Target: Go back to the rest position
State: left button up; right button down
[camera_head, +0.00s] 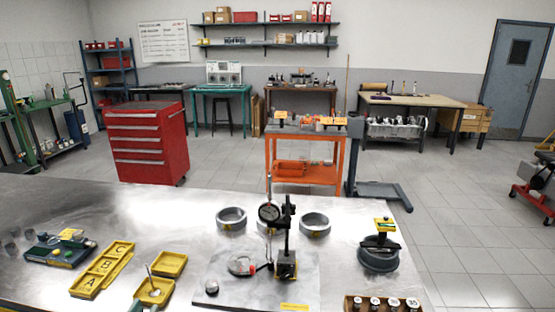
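Neither of my grippers can be made out in the head view, and no arm of mine shows over the bench. The metal workbench (165,205) fills the lower part of the view. A dial gauge (269,212) on a black stand (286,240) stands upright at its middle. A small round part (241,265) lies left of the stand on a flat plate.
Yellow lettered trays (92,279), a yellow dish (154,291) and a green tray (52,252) lie at left. Grey rings (232,219) (315,223) stand behind. A dark round part (378,257) and a wooden rack (350,303) are at right. A red cabinet (147,141) stands beyond.

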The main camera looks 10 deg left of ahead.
pick_arm(q)
jog(key=s+d+f+m+g+h, duration=0.3)
jog(key=s+d+f+g, duration=0.15)
jog(key=d, duration=0.55)
jog(key=s+d+f+m+g+h, duration=0.3)
jog(key=s+d+h, duration=0.15)
jog(key=d, duration=0.45)
jog(key=s+a+f+n+g+y, duration=0.2)
jog(key=s+a+f+g+y, duration=0.15)
jog(key=s, duration=0.35)
jog(key=s+a+f+n+g+y, duration=0.3)
jog(key=s+a+y, duration=0.1)
jog(key=s, duration=0.3)
notch_tip(320, 180, down, 18)
jog(key=s+a+g, duration=0.1)
jog(key=s+f+g, duration=0.1)
jog(key=s+f, duration=1.1)
jog(key=s, duration=0.2)
jog(key=shift+s+a+f+g, duration=0.2)
jog(key=shift+a+g, duration=0.1)
jog(key=shift+a, duration=0.1)
